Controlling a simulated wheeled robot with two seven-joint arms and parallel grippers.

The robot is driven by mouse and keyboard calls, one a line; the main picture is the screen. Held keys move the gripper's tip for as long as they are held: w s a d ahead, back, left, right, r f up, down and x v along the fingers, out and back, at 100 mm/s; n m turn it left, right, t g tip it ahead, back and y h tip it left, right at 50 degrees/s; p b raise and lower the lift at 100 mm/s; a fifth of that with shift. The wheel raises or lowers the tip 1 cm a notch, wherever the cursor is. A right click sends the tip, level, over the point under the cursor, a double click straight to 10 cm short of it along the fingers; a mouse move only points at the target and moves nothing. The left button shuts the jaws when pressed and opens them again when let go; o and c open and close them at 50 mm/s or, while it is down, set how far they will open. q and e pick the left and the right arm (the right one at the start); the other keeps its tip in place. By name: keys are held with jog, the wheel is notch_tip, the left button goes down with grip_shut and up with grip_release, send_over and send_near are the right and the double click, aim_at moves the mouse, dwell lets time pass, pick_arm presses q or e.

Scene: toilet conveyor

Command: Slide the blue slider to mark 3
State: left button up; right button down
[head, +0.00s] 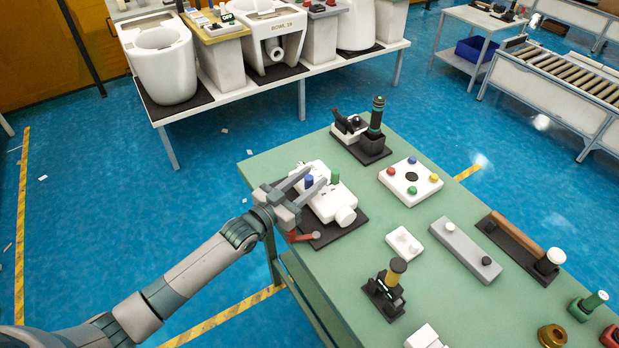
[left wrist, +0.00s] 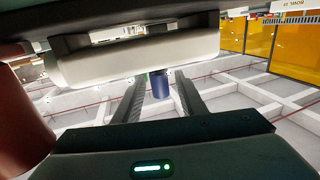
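The blue slider (head: 309,181) is a short upright knob on a white device (head: 346,198), beside a green knob (head: 335,178). My left gripper (head: 315,176) is at the device's near left side, with its fingers on either side of the blue slider. In the left wrist view the blue slider (left wrist: 160,86) stands between the two open fingers (left wrist: 160,76), with a gap on each side. The white body of the device (left wrist: 130,60) fills the upper part of that view. Marks on the device cannot be read. My right gripper is not in view.
The device stands on a black mat (head: 333,232) with a red lever (head: 303,237) at its front. A white box with coloured buttons (head: 411,180) and a black-based device with a dark post (head: 374,135) stand nearby on the green table (head: 283,157).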

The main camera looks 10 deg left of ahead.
pick_arm(q)
grip_shut()
jog(key=shift+s+d+p, duration=0.4)
jog(key=shift+s+d, duration=0.05)
jog(key=shift+d, duration=0.05)
jog(key=shift+s+d, duration=0.25)
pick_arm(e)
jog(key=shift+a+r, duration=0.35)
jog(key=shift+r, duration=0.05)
pick_arm(q)
grip_release()
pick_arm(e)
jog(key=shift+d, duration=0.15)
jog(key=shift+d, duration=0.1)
